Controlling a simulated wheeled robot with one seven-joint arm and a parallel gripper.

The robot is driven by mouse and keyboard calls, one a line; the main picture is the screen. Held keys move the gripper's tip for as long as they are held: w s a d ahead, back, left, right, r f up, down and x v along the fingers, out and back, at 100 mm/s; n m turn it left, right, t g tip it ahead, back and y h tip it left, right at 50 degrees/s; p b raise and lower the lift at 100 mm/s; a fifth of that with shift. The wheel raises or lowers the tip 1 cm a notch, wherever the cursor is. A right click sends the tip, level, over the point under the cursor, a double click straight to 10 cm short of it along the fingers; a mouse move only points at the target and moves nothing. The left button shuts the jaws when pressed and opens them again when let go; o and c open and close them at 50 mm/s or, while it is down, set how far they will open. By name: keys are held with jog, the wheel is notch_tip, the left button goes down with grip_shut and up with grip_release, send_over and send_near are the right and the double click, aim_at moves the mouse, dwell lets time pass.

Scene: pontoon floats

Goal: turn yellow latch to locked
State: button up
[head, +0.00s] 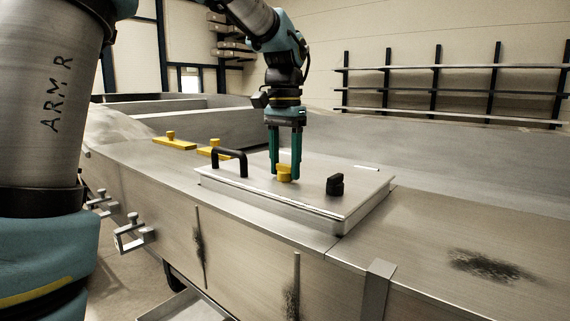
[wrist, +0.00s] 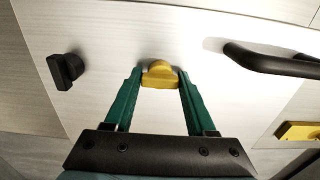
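The yellow latch (head: 285,173) sits on the square metal hatch lid (head: 318,198), between a black handle and a black knob. My gripper (head: 285,174) points straight down over the latch, its two green fingers reaching down to it. In the wrist view the yellow latch (wrist: 159,74) lies between the fingertips (wrist: 160,76), with one finger on each side. The fingers look close to its sides, but I cannot tell whether they touch it. No lock marking is visible.
A black handle (head: 230,162) and a black knob (head: 335,185) stand on the lid near the latch. Yellow pieces with knobs (head: 174,142) lie on the deck behind at left. The deck to the right is clear, with a dark scorch mark (head: 490,266).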

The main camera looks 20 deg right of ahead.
grip_shut()
jog(key=shift+n, duration=0.3)
jog(key=n+p, duration=0.1)
jog(key=n, duration=0.1)
jog(key=shift+r+n+p, duration=0.1)
jog(key=shift+n+p, duration=0.25)
jog(key=shift+n, duration=0.05)
jog(key=n+p, duration=0.2)
jog(key=n, duration=0.3)
jog(key=n+p, duration=0.1)
jog(key=n, duration=0.4)
jog(key=shift+n+p, duration=0.9)
jog(key=shift+n, duration=1.4)
